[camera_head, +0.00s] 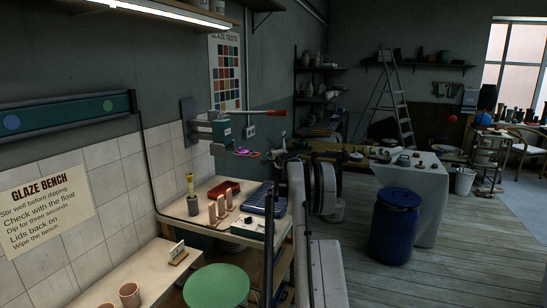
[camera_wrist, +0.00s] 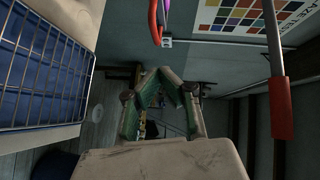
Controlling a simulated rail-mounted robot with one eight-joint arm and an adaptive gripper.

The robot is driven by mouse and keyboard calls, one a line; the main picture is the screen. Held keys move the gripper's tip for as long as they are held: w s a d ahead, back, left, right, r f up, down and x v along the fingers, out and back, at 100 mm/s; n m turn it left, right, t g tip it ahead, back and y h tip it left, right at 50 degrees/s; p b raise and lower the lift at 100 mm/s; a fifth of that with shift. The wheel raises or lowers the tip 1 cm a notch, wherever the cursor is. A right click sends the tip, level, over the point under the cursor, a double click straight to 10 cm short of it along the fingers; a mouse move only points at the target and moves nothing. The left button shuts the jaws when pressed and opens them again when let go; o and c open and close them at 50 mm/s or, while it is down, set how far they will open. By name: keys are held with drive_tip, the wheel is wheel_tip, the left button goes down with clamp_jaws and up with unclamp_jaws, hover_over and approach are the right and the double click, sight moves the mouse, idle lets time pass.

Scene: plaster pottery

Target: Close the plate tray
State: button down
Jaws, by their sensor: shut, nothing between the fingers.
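A wall-mounted press (camera_head: 220,130) with a long red-tipped lever is at the centre left in the head view. Flat purple and orange-red ring-like pieces (camera_head: 246,153) stick out at its lower right; they appear to be the plate tray, though I cannot tell for sure. Parts of these rings (camera_wrist: 157,22) show at the top of the wrist view. My gripper (camera_wrist: 160,76) is shut and empty, its fingers together, apart from the rings. In the head view my gripper (camera_head: 281,157) is just right of the rings, partly hidden by my arm.
The red lever grip (camera_wrist: 282,108) hangs at the right in the wrist view. A wire rack over a blue tray (camera_wrist: 40,80) fills the left. A blue barrel (camera_head: 396,225) stands right.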

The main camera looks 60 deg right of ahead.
drive_tip(key=w, duration=0.2)
drive_tip(key=w+f+p, duration=0.1)
drive_tip(key=w, duration=0.2)
drive_tip(key=shift+a, duration=0.1)
idle(0.3)
